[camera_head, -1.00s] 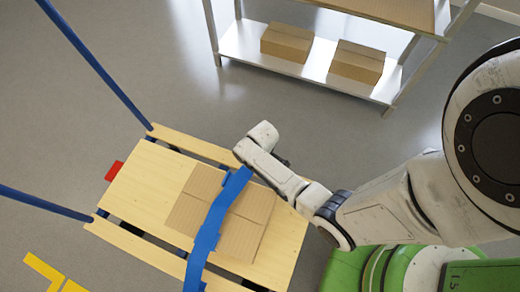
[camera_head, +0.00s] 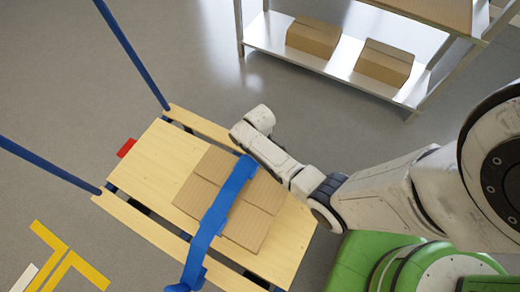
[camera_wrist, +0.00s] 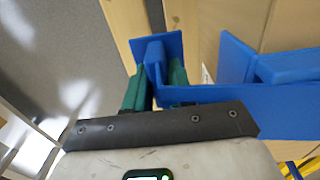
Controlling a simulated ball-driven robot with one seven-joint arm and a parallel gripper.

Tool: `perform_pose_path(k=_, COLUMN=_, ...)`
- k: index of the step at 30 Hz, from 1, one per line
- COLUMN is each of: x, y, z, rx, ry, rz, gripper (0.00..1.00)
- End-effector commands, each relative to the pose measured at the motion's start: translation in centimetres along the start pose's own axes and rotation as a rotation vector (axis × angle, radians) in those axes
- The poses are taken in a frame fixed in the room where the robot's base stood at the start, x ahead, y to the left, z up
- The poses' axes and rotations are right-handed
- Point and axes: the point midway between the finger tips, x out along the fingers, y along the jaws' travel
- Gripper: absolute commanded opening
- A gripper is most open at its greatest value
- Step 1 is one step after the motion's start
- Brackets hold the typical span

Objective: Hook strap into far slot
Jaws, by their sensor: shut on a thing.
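The blue strap (camera_head: 215,215) lies across a cardboard box (camera_head: 250,225) on a wooden-decked cart (camera_head: 150,170). In the wrist view, my gripper (camera_wrist: 156,78) has its green fingers shut on the strap's blue hook end (camera_wrist: 154,52). This end is over the cart's far side, beside the box. The far slot (camera_head: 205,139) is the dark gap between the far plank and the main deck; the gap also shows in the wrist view (camera_wrist: 156,16), just beyond the hook. I cannot tell whether the hook enters it. In the head view, my arm hides my fingers.
Blue upright poles (camera_head: 130,50) stand at the cart's left end, near a red block (camera_head: 126,147). A metal shelf (camera_head: 340,65) with two boxes stands at the back. Yellow floor tape (camera_head: 60,255) lies at lower left. Grey floor between cart and shelf is clear.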

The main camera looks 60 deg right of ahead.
Motion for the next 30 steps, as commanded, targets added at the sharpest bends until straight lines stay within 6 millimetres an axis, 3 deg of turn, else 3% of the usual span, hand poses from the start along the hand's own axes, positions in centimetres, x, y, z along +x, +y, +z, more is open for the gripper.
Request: perform_pose_path(k=30, x=6.5, y=0.0, z=0.0, rx=0.001, ry=0.001, rz=0.0, gripper=0.0)
